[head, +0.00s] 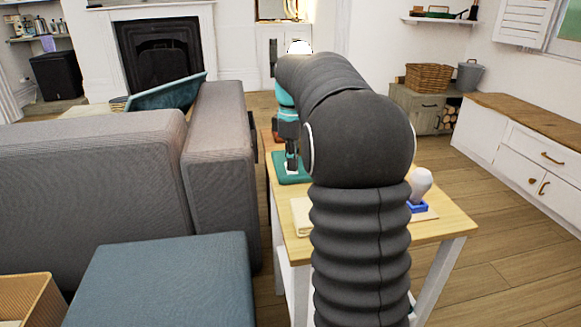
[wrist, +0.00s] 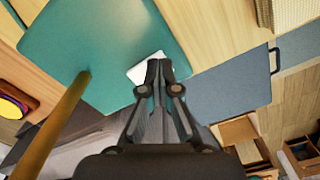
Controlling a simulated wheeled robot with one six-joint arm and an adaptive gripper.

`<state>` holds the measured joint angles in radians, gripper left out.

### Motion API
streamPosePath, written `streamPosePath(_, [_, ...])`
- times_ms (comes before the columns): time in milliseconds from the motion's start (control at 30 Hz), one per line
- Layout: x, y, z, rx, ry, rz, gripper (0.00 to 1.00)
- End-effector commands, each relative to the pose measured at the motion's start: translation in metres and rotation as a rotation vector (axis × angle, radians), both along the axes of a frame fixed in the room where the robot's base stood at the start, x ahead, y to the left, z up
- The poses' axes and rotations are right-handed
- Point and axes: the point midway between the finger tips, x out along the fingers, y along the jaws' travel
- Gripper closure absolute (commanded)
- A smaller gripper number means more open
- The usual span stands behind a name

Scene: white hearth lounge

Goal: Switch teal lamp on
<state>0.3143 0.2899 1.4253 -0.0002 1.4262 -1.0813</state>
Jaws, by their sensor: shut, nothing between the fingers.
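The teal lamp's flat square base (head: 290,172) stands on the wooden table, mostly behind my arm in the head view. In the wrist view the teal base (wrist: 90,35) carries a brass stem (wrist: 62,125) and a white switch plate (wrist: 146,69) near its edge. My gripper (wrist: 161,66) is shut and empty, its tips pointing down over the switch plate and covering part of it. I cannot tell whether they touch it. A bright white dome (head: 299,47) shows just above my arm; whether it belongs to this lamp is unclear.
The wooden table (head: 445,226) also holds a white bulb-shaped thing (head: 421,183) on a blue base and a cream block (head: 300,216). A grey sofa (head: 90,185) stands close on the left, with a blue-grey ottoman (head: 165,285) in front. Open floor lies right of the table.

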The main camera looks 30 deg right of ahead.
Motion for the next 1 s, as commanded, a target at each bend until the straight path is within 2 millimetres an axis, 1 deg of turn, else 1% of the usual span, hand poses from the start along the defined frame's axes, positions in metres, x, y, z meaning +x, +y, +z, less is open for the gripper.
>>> streamPosePath(167, [0.000,0.000,0.008,0.001,0.001,0.000,1.00])
streamPosePath(700, [0.000,0.000,0.046,0.000,0.000,0.000,1.00])
streamPosePath(1000, [0.000,0.000,0.064,0.000,-0.001,0.000,1.00])
